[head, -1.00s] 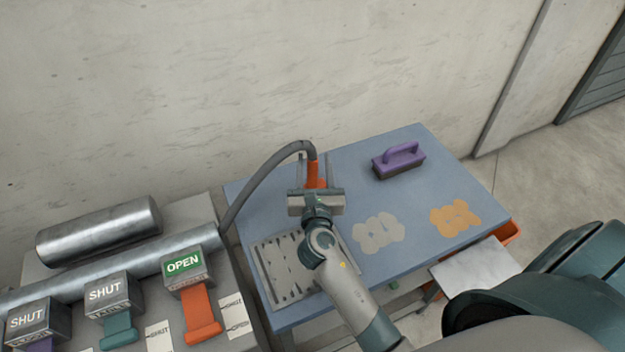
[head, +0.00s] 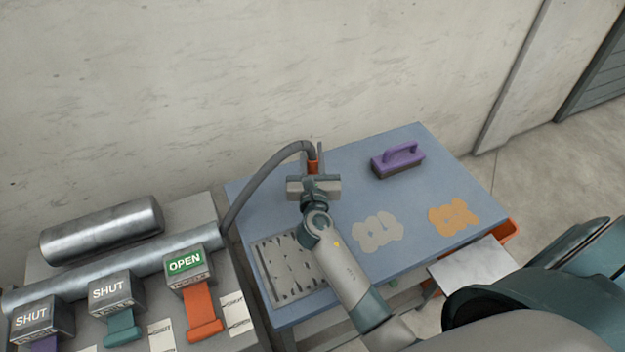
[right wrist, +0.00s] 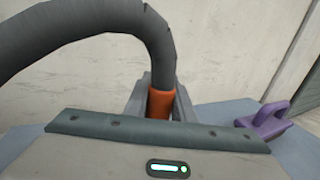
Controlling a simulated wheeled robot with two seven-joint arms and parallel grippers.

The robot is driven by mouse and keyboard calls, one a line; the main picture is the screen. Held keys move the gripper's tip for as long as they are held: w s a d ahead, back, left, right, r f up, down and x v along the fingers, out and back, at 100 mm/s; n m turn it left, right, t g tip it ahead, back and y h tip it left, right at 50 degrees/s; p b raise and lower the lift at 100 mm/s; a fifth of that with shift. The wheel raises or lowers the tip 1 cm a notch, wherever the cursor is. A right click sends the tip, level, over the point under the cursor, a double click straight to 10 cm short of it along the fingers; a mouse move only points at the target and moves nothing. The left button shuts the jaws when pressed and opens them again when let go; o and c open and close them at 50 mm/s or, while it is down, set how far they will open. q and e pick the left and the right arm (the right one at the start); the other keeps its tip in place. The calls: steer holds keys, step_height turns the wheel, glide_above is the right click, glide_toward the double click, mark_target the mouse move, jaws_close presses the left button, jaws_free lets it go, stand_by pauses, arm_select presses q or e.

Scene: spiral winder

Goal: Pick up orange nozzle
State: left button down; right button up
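The orange nozzle (head: 313,168) hangs at the end of a grey hose over the far left part of the blue table. In the right wrist view the nozzle (right wrist: 160,104) stands upright between my two grey fingers. My right gripper (head: 314,162) reaches around it from the near side, its fingers on either side of the nozzle. They look open and very close to it; contact cannot be made out. The gripper body hides the nozzle's lower part. My left gripper is not in view.
A purple-handled brush (head: 398,160) stands on the blue table (head: 350,150). Grey (head: 378,231) and orange (head: 453,217) patches lie nearer, with a slotted grate (head: 290,270) at left. The lever panel (head: 228,275) borders the table's left side. The hose (head: 255,185) arches from there.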

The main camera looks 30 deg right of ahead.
jaws_close()
steer(key=shift+r, duration=0.55)
steer(key=s+d+r, duration=0.8)
steer(key=r, duration=0.2)
steer(key=shift+s+d, duration=0.1)
